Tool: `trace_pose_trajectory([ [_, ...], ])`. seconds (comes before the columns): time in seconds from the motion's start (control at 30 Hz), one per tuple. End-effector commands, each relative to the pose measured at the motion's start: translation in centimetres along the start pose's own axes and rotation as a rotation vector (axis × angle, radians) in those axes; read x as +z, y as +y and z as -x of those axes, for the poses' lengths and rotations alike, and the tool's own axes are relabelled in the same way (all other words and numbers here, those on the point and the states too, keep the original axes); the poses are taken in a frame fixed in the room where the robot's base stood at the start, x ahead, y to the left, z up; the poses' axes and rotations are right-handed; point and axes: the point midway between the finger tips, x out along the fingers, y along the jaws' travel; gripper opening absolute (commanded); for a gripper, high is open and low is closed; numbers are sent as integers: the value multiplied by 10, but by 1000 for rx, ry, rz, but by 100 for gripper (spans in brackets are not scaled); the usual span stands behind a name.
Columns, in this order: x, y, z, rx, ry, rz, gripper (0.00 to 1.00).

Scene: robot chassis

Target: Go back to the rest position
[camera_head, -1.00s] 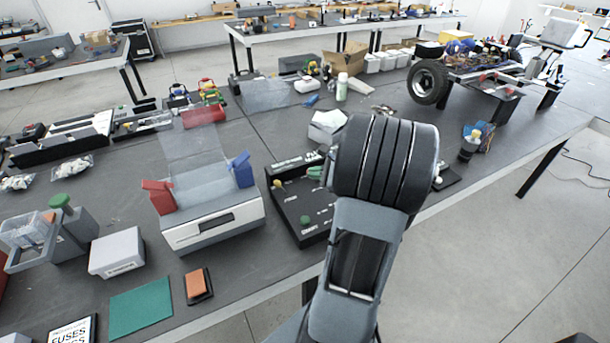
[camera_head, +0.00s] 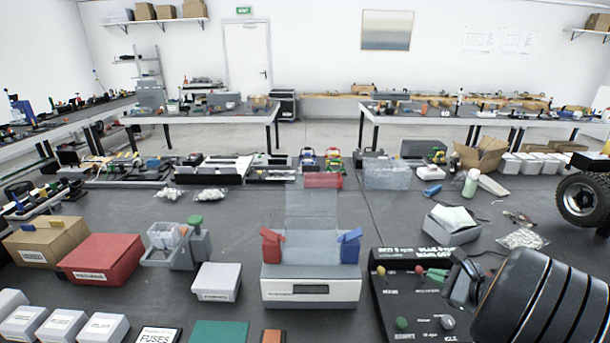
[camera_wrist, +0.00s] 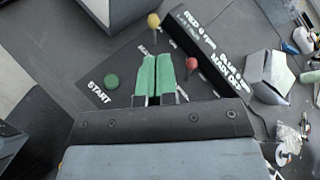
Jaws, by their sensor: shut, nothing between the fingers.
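My gripper (camera_wrist: 156,60) has green fingers, seen pressed together and empty in the wrist view. In the head view, its green fingertips (camera_head: 438,275) show low at the right, over a black control panel (camera_head: 385,318), with my dark arm beside them. In the wrist view the fingers are above the panel (camera_wrist: 125,63), between its yellow knob (camera_wrist: 153,20) and red knob (camera_wrist: 191,63). A green START button (camera_wrist: 111,81) is left of the fingers. Whether the fingers touch the panel cannot be told.
A grey box device (camera_head: 311,291) with red and blue side pieces stands left of the panel. A white box (camera_head: 452,230) lies behind the panel. A black wheel (camera_head: 583,200) is at the right. Red (camera_head: 100,262) and brown (camera_head: 45,240) boxes are at the left.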

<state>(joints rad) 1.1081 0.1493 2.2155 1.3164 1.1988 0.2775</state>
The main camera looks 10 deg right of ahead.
Motion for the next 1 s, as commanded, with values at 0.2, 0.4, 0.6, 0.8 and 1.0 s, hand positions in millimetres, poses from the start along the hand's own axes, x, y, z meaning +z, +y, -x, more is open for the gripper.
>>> trace_pose_trajectory([
  [0.2, -18, 33, 2, 155, 94, 130, 0],
  [0.4, 1, 95, -2, 539, 186, 540, 0],
  [0.6, 48, 142, -7, 935, 197, 1195, 0],
  [0.8, 99, 166, -12, 1097, 155, 1762, 0],
  [1.0, 144, 188, -18, 1066, 71, 2030, 0],
])
